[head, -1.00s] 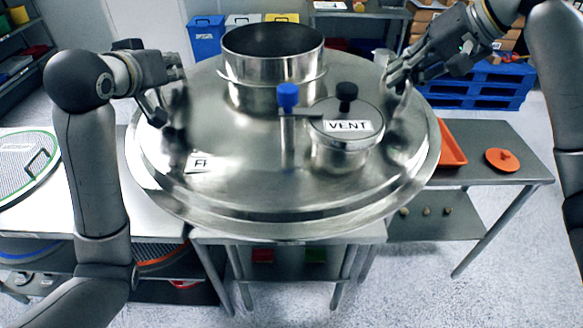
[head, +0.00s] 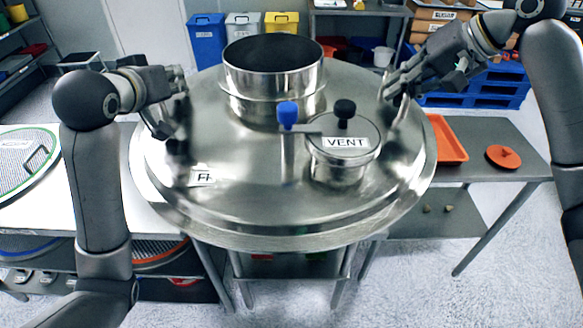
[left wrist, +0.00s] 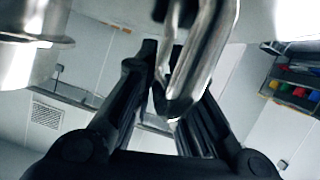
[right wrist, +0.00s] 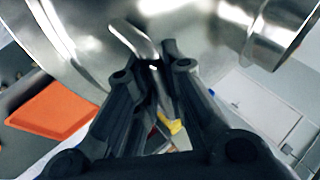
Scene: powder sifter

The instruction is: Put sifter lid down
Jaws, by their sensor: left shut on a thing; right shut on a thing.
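The sifter lid (head: 240,205) is a large round steel disc with a wide open collar (head: 273,70), a smaller capped port labelled VENT (head: 345,142), and blue and black knobs. My left gripper (head: 172,112) is shut on a handle at the lid's left side; the handle (left wrist: 205,55) shows between the fingers in the left wrist view. My right gripper (head: 398,88) is shut on the handle at the right side; this handle (right wrist: 132,38) shows in the right wrist view. The lid hides what lies directly under it.
A white table (head: 95,195) with a green-rimmed mesh screen (head: 22,165) stands at the left. A grey table (head: 500,140) at the right holds an orange tray (head: 445,140) and an orange disc (head: 502,156). A metal stand (head: 290,265) shows below the lid. Bins (head: 206,36) stand behind.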

